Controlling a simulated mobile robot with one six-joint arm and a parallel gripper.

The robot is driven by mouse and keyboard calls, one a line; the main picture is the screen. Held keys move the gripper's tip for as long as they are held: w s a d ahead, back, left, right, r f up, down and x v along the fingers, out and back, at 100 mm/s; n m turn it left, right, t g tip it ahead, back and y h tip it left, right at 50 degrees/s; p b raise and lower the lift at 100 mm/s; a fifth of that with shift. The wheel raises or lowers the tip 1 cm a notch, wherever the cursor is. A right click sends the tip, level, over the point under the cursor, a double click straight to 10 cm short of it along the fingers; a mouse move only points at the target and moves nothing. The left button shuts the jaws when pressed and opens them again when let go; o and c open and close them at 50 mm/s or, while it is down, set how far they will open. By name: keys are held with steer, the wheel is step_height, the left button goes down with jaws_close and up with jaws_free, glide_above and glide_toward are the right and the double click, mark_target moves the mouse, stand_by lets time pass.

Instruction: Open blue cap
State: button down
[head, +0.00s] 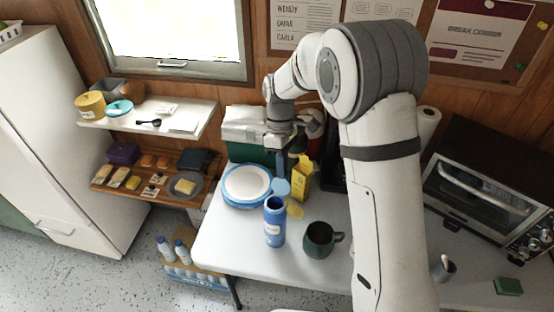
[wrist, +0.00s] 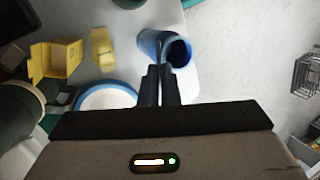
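A blue bottle (head: 274,227) with a pale label stands upright near the front edge of the white table. It also shows in the wrist view (wrist: 148,40), where its dark round mouth is uncovered. A light-blue round disc (head: 281,187), which looks like the cap, shows just behind the bottle's mouth in the head view. I cannot tell whether it is joined to the bottle. My gripper (head: 282,172) is just above and behind the disc, pointing down. Its fingers (wrist: 159,70) are close together, with nothing visibly held, and their tips are near the bottle's top.
A dark green mug (head: 319,240) stands right of the bottle. Blue-rimmed plates (head: 229,199) are stacked to the left. A yellow box (head: 302,177) stands behind, with a small yellow piece (head: 295,210) beside it. A toaster oven (head: 480,190) is at the right.

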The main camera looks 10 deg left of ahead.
steer(key=shift+w+d+f+n+g+y+p, duration=0.1)
steer(key=shift+w+d+f+g+y+p, duration=0.1)
steer(key=shift+w+f+g+p, duration=0.4)
steer(key=shift+w+d+f+n+g+y+p, duration=0.1)
steer(key=shift+w+g+y, duration=0.15)
steer(key=shift+g, duration=0.6)
steer(key=shift+w+d+f+n+g+y+p, duration=0.15)
steer(key=shift+w+f+g+p, duration=0.15)
steer(key=shift+w+g, duration=0.35)
steer(key=shift+s, duration=0.1)
steer(key=c, duration=1.6)
jaws_free()
steer(key=shift+c, duration=0.2)
steer(key=shift+r, duration=0.1)
steer(key=b+v, duration=0.1)
steer(key=v, duration=0.6)
steer(key=shift+w+r+b, duration=0.2)
steer(key=shift+w+b, duration=0.1)
steer(key=shift+b, duration=0.05)
